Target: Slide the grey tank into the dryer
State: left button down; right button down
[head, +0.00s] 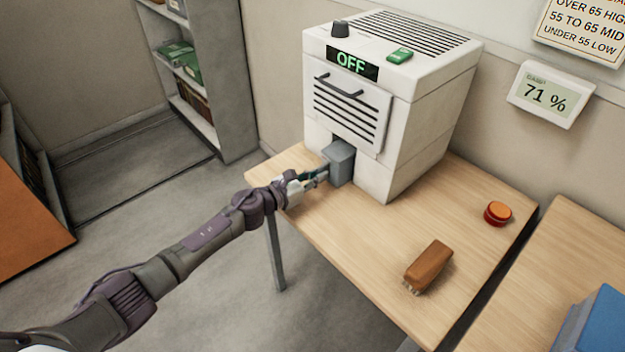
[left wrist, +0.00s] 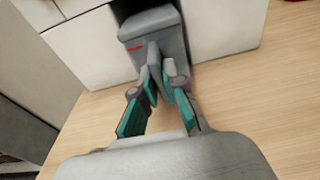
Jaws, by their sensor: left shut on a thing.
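The grey tank (head: 341,163) is at the opening low in the front of the white dryer (head: 420,125), partly inside it and partly sticking out. The dryer's display reads OFF. My left gripper (head: 322,174) is at the tank's near side. In the left wrist view the grey tank (left wrist: 152,38) has a small red mark, and my left gripper (left wrist: 161,80) is shut on a grip that sticks out of its front. The tank's far end is hidden in the opening. My right gripper is in neither view.
On the wooden table (head: 350,250) lie a brown brush (head: 428,266) and an orange-red round object (head: 497,213). A blue object (head: 600,325) is on the neighbouring table. A wall display (head: 547,95) reads 71 %. Shelves (head: 185,70) stand behind at left.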

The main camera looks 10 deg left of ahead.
aim_at(329, 166)
pick_arm(q)
jog(key=shift+r+b+x, duration=0.2)
jog(key=shift+b+x, duration=0.6)
jog(key=shift+x, duration=0.75)
jog(key=shift+r+b+x, duration=0.25)
jog(key=shift+b+x, duration=0.5)
jog(key=shift+x, duration=0.85)
jog(key=c, duration=0.9)
grip_release()
jog(key=shift+f, duration=0.1)
jog(key=shift+s+a+r+p, duration=0.3)
jog(key=shift+s+p, duration=0.1)
jog(key=shift+p, duration=0.1)
jog(key=p+v, duration=0.1)
jog(key=v, duration=0.2)
jog(key=shift+s+a+r+p, duration=0.15)
jog(key=shift+s+p, duration=0.05)
jog(key=shift+p, duration=0.2)
jog(key=shift+p+v, duration=0.8)
jog(key=shift+v, duration=1.5)
